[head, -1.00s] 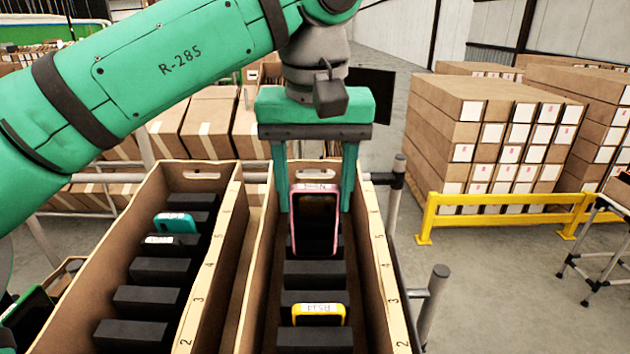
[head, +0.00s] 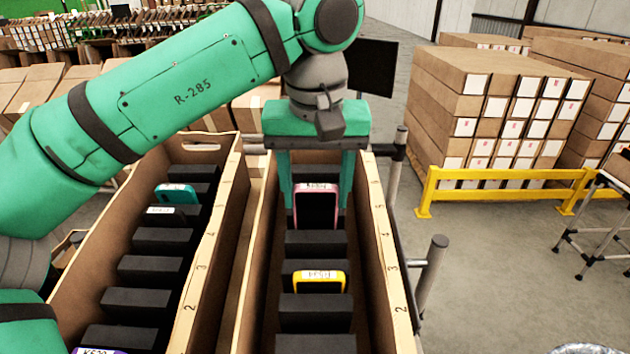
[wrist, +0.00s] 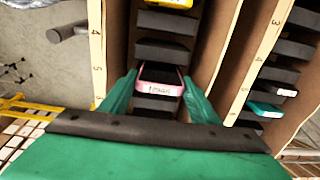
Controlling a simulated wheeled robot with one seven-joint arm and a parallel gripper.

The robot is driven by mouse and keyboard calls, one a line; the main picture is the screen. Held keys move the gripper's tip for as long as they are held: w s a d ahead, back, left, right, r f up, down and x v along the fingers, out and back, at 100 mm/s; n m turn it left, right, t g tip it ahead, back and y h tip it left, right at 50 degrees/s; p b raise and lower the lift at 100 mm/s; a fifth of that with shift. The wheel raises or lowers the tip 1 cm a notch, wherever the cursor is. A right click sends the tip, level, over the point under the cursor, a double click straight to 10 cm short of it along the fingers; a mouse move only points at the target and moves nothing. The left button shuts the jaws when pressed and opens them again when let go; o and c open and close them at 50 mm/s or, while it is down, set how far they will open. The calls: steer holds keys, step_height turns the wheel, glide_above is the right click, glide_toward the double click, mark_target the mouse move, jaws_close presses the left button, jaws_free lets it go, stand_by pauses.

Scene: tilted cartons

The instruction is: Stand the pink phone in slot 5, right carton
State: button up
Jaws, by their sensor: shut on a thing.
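The pink phone (head: 316,207) is upright between the fingers of my gripper (head: 317,200), inside the right carton (head: 386,262). My gripper is shut on it at its sides. The phone's lower end is hidden behind a black divider (head: 316,242), so it appears partly down in a slot near the 5 mark on the carton's right edge. I cannot tell whether it touches the bottom. In the wrist view the pink phone (wrist: 160,78) shows its labelled top edge between the two green fingers, among the black dividers.
A yellow phone (head: 319,281) stands in a nearer slot of the right carton. The left carton (head: 222,220) holds a teal phone (head: 177,193), a pale-edged phone (head: 166,212) and a purple phone (head: 98,351). A post (head: 431,275) stands right of the right carton.

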mark_target(315, 227)
steer(key=shift+w+f, duration=0.2)
steer(key=shift+f, duration=1)
steer(key=shift+w+f, duration=0.2)
steer(key=shift+f, duration=0.95)
steer(key=o, duration=1.1)
